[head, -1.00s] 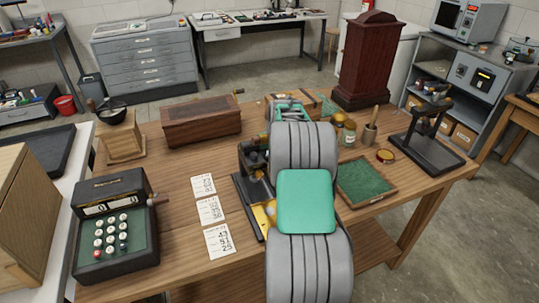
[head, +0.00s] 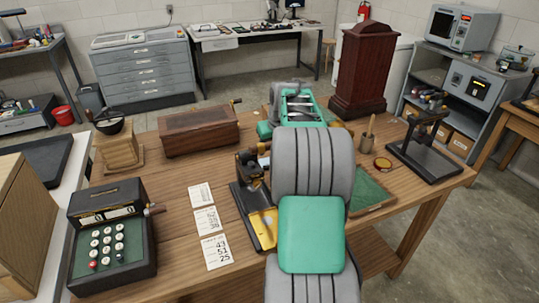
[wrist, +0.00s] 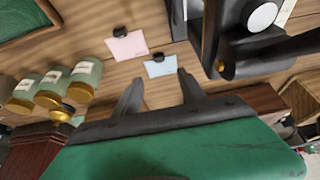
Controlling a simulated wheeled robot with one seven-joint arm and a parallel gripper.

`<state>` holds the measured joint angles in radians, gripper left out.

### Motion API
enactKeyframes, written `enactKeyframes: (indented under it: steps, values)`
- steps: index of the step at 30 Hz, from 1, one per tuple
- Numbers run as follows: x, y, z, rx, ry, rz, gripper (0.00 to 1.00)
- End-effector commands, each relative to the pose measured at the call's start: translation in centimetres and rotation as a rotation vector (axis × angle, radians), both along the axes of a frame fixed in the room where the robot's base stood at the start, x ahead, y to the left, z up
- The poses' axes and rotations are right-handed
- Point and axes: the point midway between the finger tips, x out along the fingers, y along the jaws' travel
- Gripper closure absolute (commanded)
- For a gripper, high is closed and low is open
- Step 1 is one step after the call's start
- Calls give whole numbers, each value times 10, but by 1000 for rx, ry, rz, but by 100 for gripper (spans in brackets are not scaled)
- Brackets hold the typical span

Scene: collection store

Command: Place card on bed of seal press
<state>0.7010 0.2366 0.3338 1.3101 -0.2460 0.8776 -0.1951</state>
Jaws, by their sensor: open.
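In the wrist view a pink card (wrist: 128,45) and a pale blue card (wrist: 160,66), each with a small black clip, stand or lie on the wooden table. My gripper (wrist: 160,77) is open and empty, its two fingers apart with the blue card between and beyond their tips. In the head view a black press-like machine with a yellow bed (head: 263,228) stands left of my arm; its dark frame fills the wrist view's top right (wrist: 250,50). Nothing is seen on the visible part of the bed. My arm hides both coloured cards in the head view.
White number cards (head: 207,220) lie left of the machine. A black keyed register (head: 110,240), a wooden box (head: 199,133), a green-lined tray (head: 368,192), a black stand (head: 425,150) and a red-brown cabinet (head: 362,65) surround the arm. Several labelled jars (wrist: 55,80) are close by.

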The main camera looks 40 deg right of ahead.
Motion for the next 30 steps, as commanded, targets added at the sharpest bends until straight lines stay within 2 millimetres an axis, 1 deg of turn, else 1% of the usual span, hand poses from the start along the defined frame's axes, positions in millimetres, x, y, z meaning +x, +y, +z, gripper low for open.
enactKeyframes:
  steps: [1, 3, 11, 18, 21, 26, 30]
  values:
    - [4, 2, -17, 10, 13, 1, 52]
    - [10, 2, -30, 6, 9, 2, 52]
    - [22, -4, -61, 5, 8, 1, 52]
    - [38, -12, -97, 3, 6, 2, 52]
    - [40, -12, -102, 3, 6, 0, 52]
    - [40, -12, -102, 3, 5, 0, 52]
    - [40, -12, -102, 3, 5, 0, 63]
